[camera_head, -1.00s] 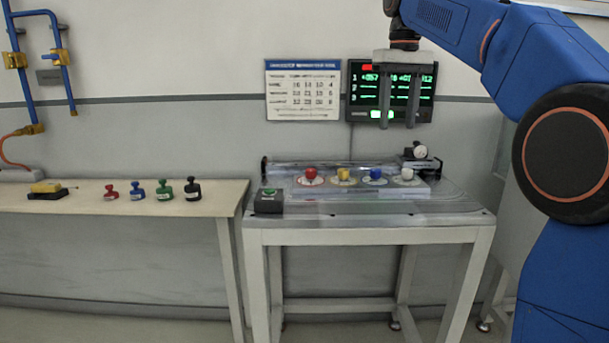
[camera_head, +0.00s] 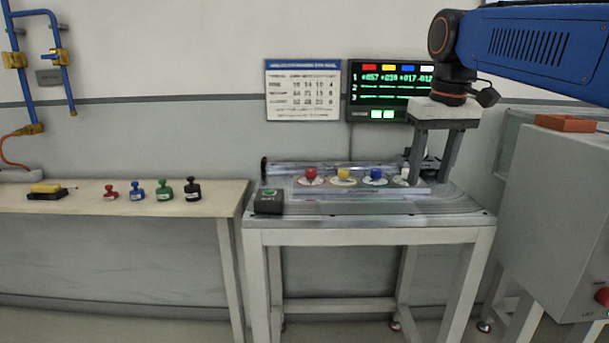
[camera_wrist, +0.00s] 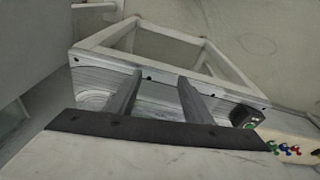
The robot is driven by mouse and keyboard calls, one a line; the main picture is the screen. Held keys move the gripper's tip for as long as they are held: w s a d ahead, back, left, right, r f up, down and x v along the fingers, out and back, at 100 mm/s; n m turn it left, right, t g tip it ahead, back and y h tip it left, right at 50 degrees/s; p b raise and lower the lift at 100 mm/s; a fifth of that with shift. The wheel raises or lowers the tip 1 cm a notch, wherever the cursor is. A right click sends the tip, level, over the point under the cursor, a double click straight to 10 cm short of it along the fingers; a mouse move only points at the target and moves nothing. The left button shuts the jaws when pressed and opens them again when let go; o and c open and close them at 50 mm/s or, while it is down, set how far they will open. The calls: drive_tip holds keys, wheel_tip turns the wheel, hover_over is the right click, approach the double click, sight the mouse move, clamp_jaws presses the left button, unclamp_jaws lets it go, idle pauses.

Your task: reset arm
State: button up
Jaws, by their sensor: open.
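My gripper (camera_head: 432,170) is open and hangs fingers down in front of the right end of the ring track table (camera_head: 370,236) in the head view. Nothing shows between its fingers. In the wrist view, both fingers (camera_wrist: 155,90) reach across the picture of the table's edge and frame. On the table, a red knob (camera_head: 311,174), a yellow knob (camera_head: 344,174) and a blue knob (camera_head: 376,175) stand in a row. A white knob (camera_head: 405,174) is partly hidden by a finger. A dark box with a green button (camera_head: 269,203) sits at the table's front left.
A side table (camera_head: 110,205) at left holds several stamps (camera_head: 164,190) and a yellow-and-black block (camera_head: 46,190). A wall chart (camera_head: 302,90) and a lit display (camera_head: 382,92) hang behind. A grey cabinet (camera_head: 550,200) with a red button (camera_head: 603,297) stands at right.

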drive_tip(key=s+d+f+t, duration=0.1)
drive_tip(key=s+f, duration=0.9)
drive_tip(key=f, duration=0.3)
drive_tip(key=s+d+f+m+t, duration=0.1)
drive_tip(key=s+d+f+t, duration=0.1)
drive_tip(key=s+f, duration=0.9)
wheel_tip(320, 180, down, 3)
drive_tip(key=shift+d+f+m, duration=0.15)
drive_tip(key=shift+m, duration=0.15)
idle(1.5)
